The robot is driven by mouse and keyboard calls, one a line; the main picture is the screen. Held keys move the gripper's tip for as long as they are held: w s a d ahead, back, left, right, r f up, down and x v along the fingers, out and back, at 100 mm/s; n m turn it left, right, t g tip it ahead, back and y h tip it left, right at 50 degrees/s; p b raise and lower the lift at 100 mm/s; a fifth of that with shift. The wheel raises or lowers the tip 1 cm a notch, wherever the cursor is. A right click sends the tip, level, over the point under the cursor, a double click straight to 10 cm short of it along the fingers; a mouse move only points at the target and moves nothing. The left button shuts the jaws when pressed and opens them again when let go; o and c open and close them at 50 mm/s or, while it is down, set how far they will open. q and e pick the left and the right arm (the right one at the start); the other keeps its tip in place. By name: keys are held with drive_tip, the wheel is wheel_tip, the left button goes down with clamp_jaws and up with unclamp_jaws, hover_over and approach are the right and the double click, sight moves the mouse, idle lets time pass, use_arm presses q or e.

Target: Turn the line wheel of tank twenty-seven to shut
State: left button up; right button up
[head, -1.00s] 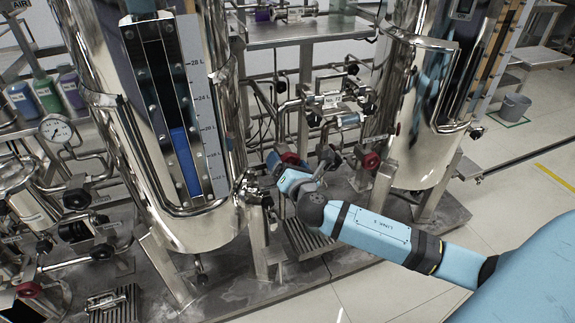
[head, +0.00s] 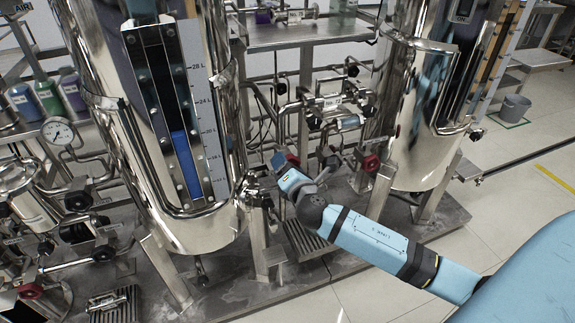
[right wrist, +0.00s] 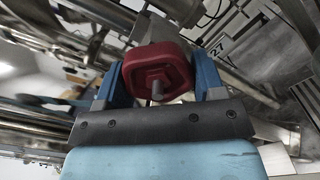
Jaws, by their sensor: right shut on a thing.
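A red handwheel (right wrist: 150,72) with rounded corners sits between the two blue fingers of my right gripper (right wrist: 158,82) in the right wrist view. The gripper is shut on it, with a finger on each side. A plate marked 27 (right wrist: 217,48) shows just beyond the wheel on the right. In the head view my right gripper (head: 283,163) reaches in among the pipes at the right of the near steel tank (head: 215,215); the wheel it holds is mostly hidden there. My left gripper is not in view.
A second tank (head: 415,165) stands to the right, with another red wheel (head: 370,163) near its foot. Pipes and valves crowd the skid behind my gripper. A pressure gauge (head: 58,131) is at the left.

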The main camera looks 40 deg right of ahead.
drive_tip(key=m, duration=0.3)
drive_tip(key=shift+r+m, duration=0.1)
drive_tip(key=shift+m, duration=0.3)
drive_tip(key=m+p, duration=0.1)
drive_tip(key=m, duration=0.2)
drive_tip(key=shift+r+m, duration=0.1)
drive_tip(key=shift+m, duration=0.2)
drive_tip(key=m+p, duration=0.1)
drive_tip(key=m, duration=0.2)
drive_tip(key=shift+r, duration=0.15)
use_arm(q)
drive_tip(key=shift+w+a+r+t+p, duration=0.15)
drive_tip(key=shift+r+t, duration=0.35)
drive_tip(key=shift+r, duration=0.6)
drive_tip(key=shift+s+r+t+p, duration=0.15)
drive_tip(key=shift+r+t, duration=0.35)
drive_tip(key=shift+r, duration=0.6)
use_arm(e)
drive_tip(key=shift+m, duration=1.7)
drive_tip(key=o, duration=0.9)
